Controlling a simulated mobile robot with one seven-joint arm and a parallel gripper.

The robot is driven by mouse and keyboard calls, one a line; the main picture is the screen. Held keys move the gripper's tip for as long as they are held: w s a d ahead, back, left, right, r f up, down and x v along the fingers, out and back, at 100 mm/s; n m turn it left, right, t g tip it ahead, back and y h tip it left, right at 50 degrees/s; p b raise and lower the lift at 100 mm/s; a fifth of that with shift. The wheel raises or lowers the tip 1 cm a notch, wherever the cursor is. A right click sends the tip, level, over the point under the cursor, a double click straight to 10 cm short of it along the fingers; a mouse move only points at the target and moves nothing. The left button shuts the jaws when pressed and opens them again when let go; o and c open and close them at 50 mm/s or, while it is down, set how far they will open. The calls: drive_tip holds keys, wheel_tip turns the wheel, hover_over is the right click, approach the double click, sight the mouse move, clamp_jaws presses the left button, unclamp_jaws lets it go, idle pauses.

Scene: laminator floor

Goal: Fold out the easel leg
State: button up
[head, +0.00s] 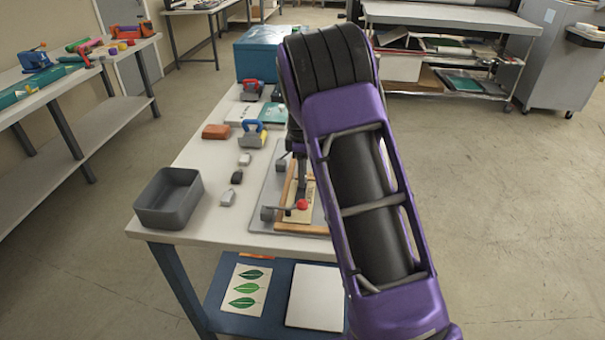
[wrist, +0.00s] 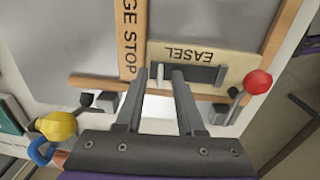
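The easel piece is a pale wooden panel (wrist: 235,58) marked EASEL, lying in a wooden frame in the upper middle of the wrist view. A dark grey strip (wrist: 203,74), which may be the leg, lies along it below the lettering. A small pale peg (wrist: 160,74) stands at the strip's left end. My gripper (wrist: 157,74) is open, its two fingers apart with the tips on either side of the peg; I cannot tell whether they touch anything. In the head view my arm hides much of the panel (head: 309,190).
A red knob (wrist: 258,82) on a clamp stands right of the panel; a yellow knob (wrist: 58,126) is at lower left. A wooden bar (wrist: 133,35) marked "GE STOP" runs beside the panel. A grey bin (head: 168,200) and small blocks (head: 237,177) occupy the table's left side.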

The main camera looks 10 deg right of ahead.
clamp_jaws()
idle(1.5)
